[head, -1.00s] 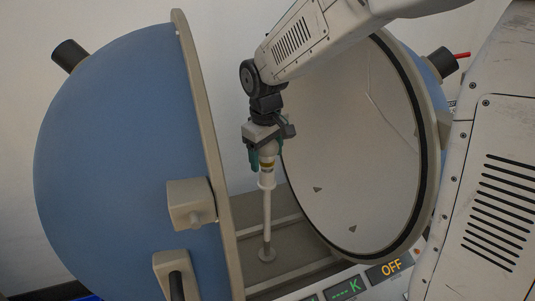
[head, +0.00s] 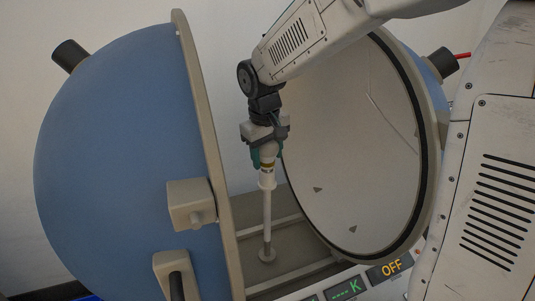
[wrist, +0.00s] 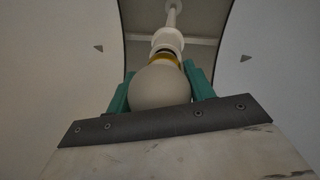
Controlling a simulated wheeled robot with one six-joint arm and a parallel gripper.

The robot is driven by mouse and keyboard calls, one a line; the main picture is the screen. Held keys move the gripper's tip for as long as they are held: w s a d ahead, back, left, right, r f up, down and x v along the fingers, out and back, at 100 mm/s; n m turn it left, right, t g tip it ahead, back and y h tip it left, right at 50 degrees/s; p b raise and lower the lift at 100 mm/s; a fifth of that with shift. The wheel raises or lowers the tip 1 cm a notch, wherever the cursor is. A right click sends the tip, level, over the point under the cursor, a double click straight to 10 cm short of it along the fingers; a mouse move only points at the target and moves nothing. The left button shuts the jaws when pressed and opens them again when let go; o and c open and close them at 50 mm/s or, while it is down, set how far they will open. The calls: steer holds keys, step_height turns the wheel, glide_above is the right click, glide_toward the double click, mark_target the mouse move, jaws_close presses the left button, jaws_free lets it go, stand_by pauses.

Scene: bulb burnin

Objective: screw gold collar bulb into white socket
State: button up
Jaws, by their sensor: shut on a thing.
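The gold collar bulb is held in my gripper (head: 267,158), with its pale globe between the green fingers. In the wrist view the globe (wrist: 161,88) sits between both fingers, and the gold collar (wrist: 165,57) shows just beyond it. The white socket (head: 267,181) tops a thin white post inside the open sphere; it also shows in the wrist view (wrist: 168,40). The bulb stands upright, collar down, in line with the socket. The collar is at the socket's mouth; how deep the base sits inside is hidden.
The blue half-sphere (head: 120,150) stands open at the left and the pale-lined half (head: 350,150) at the right, both close to my gripper. A panel below reads OFF (head: 390,269) and a green K display (head: 345,289). The post's foot (head: 267,255) stands on a grey floor.

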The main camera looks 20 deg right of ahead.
steer(key=m+g, duration=0.1)
steer(key=m, duration=0.4)
steer(key=shift+m, duration=0.4)
steer(key=m, duration=0.4)
steer(key=shift+s+f+g+h, duration=0.1)
steer(key=shift+s+g+h, duration=0.05)
steer(key=shift+g+h, duration=0.2)
steer(key=m+g, duration=0.1)
steer(key=m, duration=0.6)
steer(key=m+y, duration=0.1)
steer(key=m, duration=0.2)
steer(key=shift+s+g, duration=0.1)
steer(key=shift+g, duration=0.15)
steer(key=o, duration=0.9)
steer(key=shift+c, duration=0.2)
